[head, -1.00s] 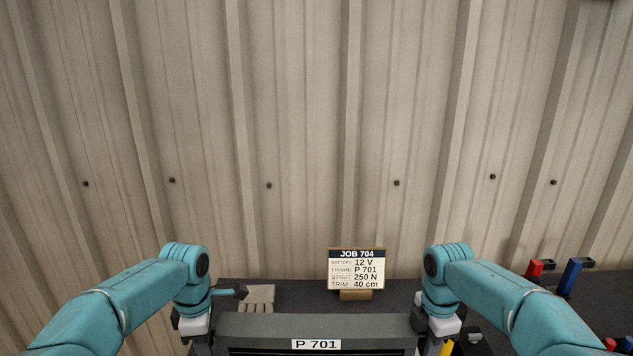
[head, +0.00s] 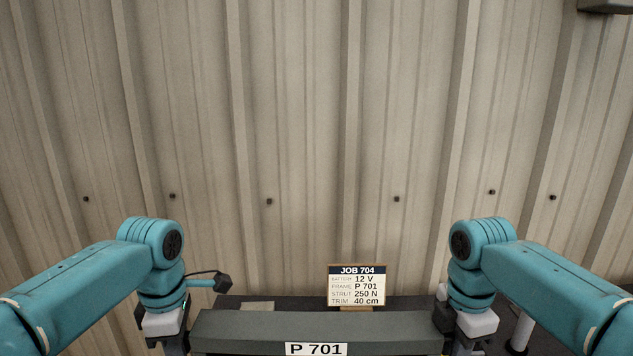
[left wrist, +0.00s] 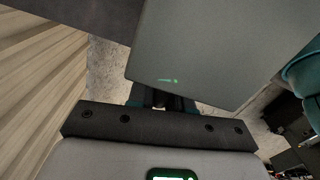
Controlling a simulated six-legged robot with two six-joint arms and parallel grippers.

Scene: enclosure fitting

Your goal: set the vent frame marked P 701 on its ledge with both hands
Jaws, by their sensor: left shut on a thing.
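The vent frame (head: 250,326) is a dark grey bar with a white P 701 label (head: 316,349), low in the head view. Its lower part is cut off by the picture edge. My left gripper (head: 174,348) is at its left end, shut on it. My right gripper (head: 466,348) is at its right end, but its fingers are cut off and I cannot tell whether they are shut. In the left wrist view my left gripper's fingers (left wrist: 160,99) are small and dark, and their grip is unclear. The ledge cannot be made out.
A job card (head: 356,286) reading JOB 704, FRAME P 701 stands behind the frame on a dark bench (head: 296,303). A pale item (head: 257,306) lies left of it. A white cylinder (head: 521,331) stands at right. A ribbed wall (head: 300,120) closes the back.

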